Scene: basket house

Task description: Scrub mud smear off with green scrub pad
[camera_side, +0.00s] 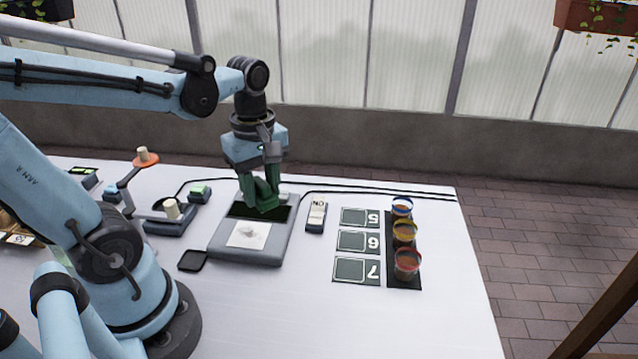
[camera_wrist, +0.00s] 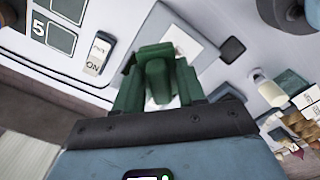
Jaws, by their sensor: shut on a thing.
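My gripper (camera_side: 262,192) has green fingers and points down over the back part of a grey tray-like station (camera_side: 252,258). It is shut on the green scrub pad (camera_wrist: 158,80), which shows between the fingers in the wrist view, where my gripper (camera_wrist: 158,75) fills the middle. The pad's colour nearly matches the fingers, so its outline is hard to tell. A white plate (camera_side: 236,240) lies on the front of the station, with a greyish mud smear (camera_side: 249,233) at its middle. The pad is behind the smear, over a dark green recess (camera_side: 284,213). Whether it touches the recess is unclear.
An ON switch block (camera_side: 316,215) stands right of the station. Farther right are cards numbered 5, 6 and 7 (camera_side: 358,241) and three jars (camera_side: 405,234) on a black strip. A black square (camera_side: 192,261) lies front left. A small stand (camera_side: 170,222) is left. The front table is clear.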

